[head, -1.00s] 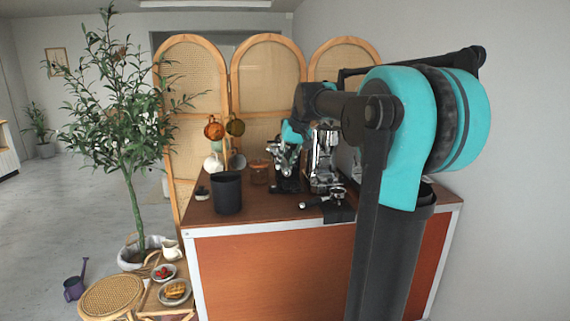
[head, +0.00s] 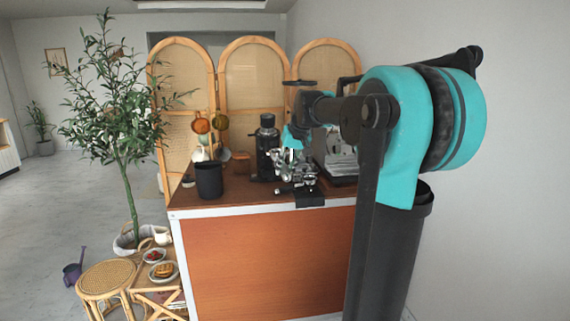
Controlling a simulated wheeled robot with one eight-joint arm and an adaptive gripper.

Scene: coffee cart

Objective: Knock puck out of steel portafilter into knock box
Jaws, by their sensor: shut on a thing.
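The steel portafilter (head: 308,190) is at the black mat (head: 309,201) near the counter's front edge. It is small in the head view and partly hidden by my gripper. My gripper (head: 297,183) points down and is shut on the portafilter, on its handle as far as I can tell. The puck cannot be made out. The knock box, a dark open-topped cylinder (head: 209,182), stands upright on the counter to the left, apart from my gripper.
A black grinder (head: 267,150) stands behind and left of my gripper. The espresso machine (head: 341,163) is behind to the right. Bare counter (head: 246,190) lies between knock box and mat.

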